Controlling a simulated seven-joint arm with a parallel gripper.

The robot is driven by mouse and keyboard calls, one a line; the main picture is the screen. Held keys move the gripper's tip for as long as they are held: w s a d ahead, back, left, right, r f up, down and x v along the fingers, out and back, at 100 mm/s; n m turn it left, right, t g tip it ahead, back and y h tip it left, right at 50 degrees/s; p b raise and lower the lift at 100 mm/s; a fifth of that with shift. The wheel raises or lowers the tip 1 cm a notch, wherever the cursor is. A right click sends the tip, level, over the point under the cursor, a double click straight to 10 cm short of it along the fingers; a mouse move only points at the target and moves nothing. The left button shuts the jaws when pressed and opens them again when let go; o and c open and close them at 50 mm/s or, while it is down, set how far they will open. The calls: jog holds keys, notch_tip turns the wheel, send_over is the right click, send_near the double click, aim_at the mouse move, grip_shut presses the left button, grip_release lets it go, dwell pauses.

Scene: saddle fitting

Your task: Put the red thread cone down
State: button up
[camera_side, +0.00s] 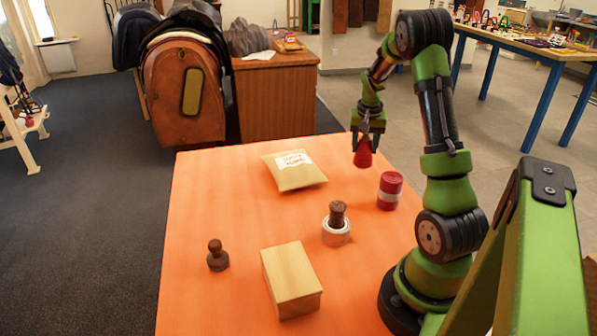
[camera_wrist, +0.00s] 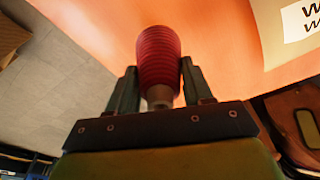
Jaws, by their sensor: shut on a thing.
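The red thread cone (camera_side: 363,154) hangs in my gripper (camera_side: 367,140) above the far right part of the orange table (camera_side: 215,190). In the wrist view the cone (camera_wrist: 158,58) sits between the two fingers of my gripper (camera_wrist: 155,88), which are shut on its narrow end. Its wide ridged end points away from the gripper. In the side view the cone is apart from the tabletop, though its exact height is hard to tell.
A padded envelope (camera_side: 294,170) lies left of the cone. The table's far left is clear.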

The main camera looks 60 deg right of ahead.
aim_at(363, 156)
jog(key=shift+f, duration=2.05)
jog(key=o, duration=1.1)
jog(key=shift+f, duration=0.15)
